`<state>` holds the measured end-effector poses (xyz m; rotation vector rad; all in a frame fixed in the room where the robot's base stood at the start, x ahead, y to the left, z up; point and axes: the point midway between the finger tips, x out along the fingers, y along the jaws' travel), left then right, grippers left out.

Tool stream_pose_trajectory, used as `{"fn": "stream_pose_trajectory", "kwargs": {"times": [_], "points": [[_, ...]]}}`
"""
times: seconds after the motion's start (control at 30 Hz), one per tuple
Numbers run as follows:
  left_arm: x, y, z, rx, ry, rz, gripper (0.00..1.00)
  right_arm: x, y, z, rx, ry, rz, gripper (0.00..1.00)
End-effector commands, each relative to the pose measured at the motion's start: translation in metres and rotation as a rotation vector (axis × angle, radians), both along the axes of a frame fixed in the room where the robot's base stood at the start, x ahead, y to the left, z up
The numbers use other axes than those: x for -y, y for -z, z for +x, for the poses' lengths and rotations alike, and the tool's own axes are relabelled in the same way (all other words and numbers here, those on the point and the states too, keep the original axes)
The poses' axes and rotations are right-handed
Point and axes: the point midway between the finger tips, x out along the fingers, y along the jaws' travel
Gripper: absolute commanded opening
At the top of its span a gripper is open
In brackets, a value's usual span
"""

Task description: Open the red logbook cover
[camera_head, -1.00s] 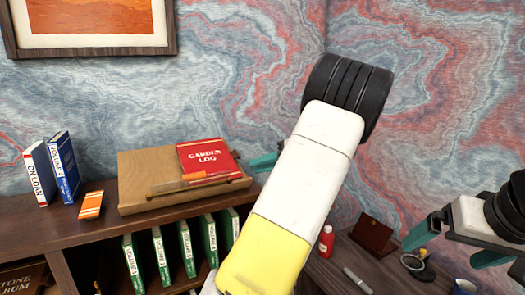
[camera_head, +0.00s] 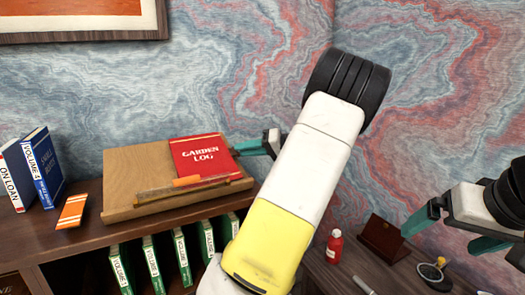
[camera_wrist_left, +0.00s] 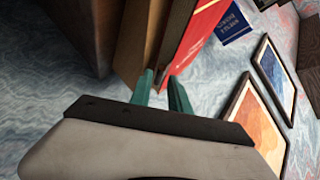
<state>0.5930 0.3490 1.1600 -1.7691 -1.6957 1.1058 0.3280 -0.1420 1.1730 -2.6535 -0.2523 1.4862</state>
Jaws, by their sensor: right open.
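The red logbook (camera_head: 203,158), titled "Garden Log", lies closed on a sloped wooden stand (camera_head: 130,165) on top of the shelf. An orange strip lies along its lower edge. My left gripper (camera_head: 245,149) is at the logbook's right edge, partly hidden behind my own arm. In the left wrist view the left gripper (camera_wrist_left: 160,77) has its two teal fingers apart at the edge of the red logbook (camera_wrist_left: 197,30). I cannot tell whether they touch it. My right gripper (camera_head: 438,240) is open and empty at the right, above the desk.
Green volumes (camera_head: 152,262) fill the shelf below. A red bottle (camera_head: 334,246) and a brown box (camera_head: 383,239) are on the desk at right.

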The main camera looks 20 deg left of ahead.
Motion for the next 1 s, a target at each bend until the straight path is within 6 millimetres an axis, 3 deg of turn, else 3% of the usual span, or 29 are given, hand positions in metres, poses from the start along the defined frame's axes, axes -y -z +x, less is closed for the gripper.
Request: {"fn": "stream_pose_trajectory", "kwargs": {"times": [0.37,0.5,1.0], "points": [[-0.0095,0.0026,-0.0011,-0.001,-0.001,-0.001,0.22,0.0,0.0001,0.0001,0.0,0.0,0.0,0.98],[-0.0093,0.0026,-0.001,-0.001,-0.001,-0.001,0.0,0.0,0.0001,0.0001,0.0,0.0,0.0,0.98],[-0.0088,0.0031,-0.0008,-0.001,0.001,-0.002,0.0,0.0,0.0001,0.0001,0.0,0.0,0.0,0.98]]}}
